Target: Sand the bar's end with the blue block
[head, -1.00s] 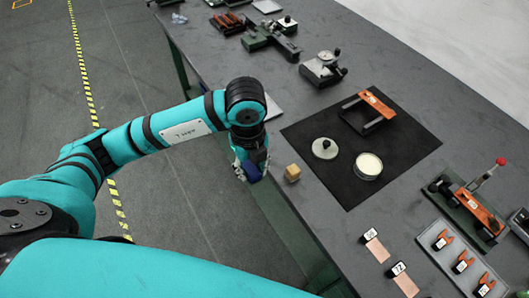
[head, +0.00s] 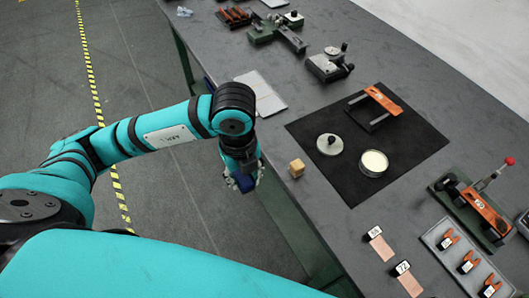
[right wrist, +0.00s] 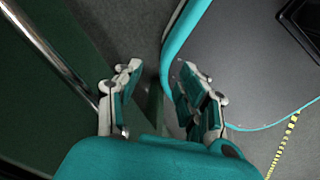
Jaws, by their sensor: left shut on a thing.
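My left gripper (head: 242,177) is shut on the blue block (head: 245,184) and holds it beside the bench's near edge, left of a small wooden cube. The fingers hide part of the block. An orange bar (head: 487,213) lies in a dark green fixture with a red-knobbed lever at the right. Another orange bar (head: 383,100) rests across a black stand on the black mat. I cannot tell which bar is meant. My right gripper (right wrist: 160,92) is open and empty in the right wrist view, with its fingers well apart.
The wooden cube (head: 297,168) sits near the edge of the grey bench (head: 340,222). A round lid (head: 329,145) and an open tin (head: 373,163) are on the black mat (head: 349,187). Labelled copper strips (head: 382,247) and a tray of clips (head: 428,238) lie at the right.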

